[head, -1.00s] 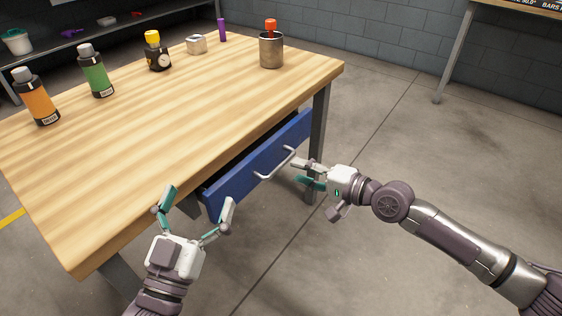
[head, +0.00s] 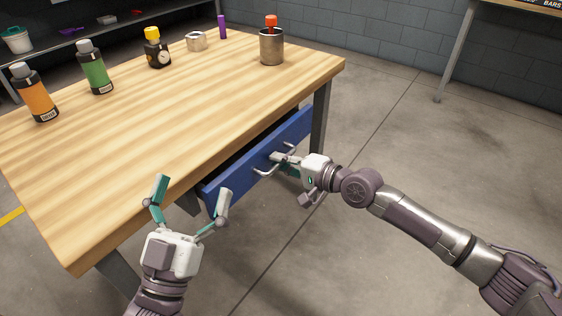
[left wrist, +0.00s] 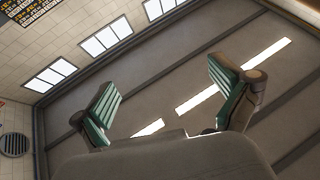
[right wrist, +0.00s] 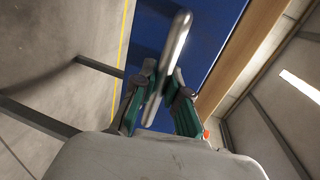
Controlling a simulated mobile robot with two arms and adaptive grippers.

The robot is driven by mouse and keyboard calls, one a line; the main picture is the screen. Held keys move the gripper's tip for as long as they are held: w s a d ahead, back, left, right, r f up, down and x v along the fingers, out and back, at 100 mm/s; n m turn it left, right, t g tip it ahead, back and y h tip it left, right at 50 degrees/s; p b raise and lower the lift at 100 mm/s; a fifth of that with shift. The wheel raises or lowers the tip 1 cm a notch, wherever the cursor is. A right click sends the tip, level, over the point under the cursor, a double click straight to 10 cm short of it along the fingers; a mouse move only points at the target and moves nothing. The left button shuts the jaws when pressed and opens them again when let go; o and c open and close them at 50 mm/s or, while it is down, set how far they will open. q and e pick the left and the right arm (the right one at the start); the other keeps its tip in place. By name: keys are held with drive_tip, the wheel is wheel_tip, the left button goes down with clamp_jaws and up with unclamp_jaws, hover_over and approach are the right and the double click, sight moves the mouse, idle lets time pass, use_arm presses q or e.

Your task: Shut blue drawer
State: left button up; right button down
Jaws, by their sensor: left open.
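The blue drawer (head: 240,172) stands part way out from under the wooden table's front edge, with a dark gap behind its front. Its metal bar handle (head: 264,172) also shows in the right wrist view (right wrist: 181,35). My right gripper (head: 280,160) is at the handle, and in its wrist view the two teal fingers (right wrist: 163,85) are close on both sides of the bar, shut on it. My left gripper (head: 192,190) is open and empty, in front of the table's near edge, left of the drawer. The drawer's inside is mostly hidden by the tabletop.
On the wooden table (head: 190,110) stand an orange bottle (head: 36,95), a green bottle (head: 94,70), a yellow-capped black container (head: 157,50), a small pale block (head: 197,41), a purple stick (head: 222,27) and a metal cup (head: 271,48). The floor at right is clear.

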sight(267, 155)
idle(0.3)
drive_tip(key=shift+w+a, duration=0.2)
drive_tip(key=shift+a, duration=0.05)
drive_tip(key=x, duration=0.3)
drive_tip(key=shift+w+a+r, duration=0.15)
drive_tip(key=shift+r, duration=0.25)
drive_tip(key=c, duration=1.2)
unclamp_jaws()
drive_tip(key=shift+a, duration=0.1)
use_arm(q)
drive_tip(key=shift+s+r+t, duration=0.35)
drive_tip(key=shift+r+t, duration=0.15)
drive_tip(key=shift+r, duration=0.05)
use_arm(e)
drive_tip(key=v, duration=1.2)
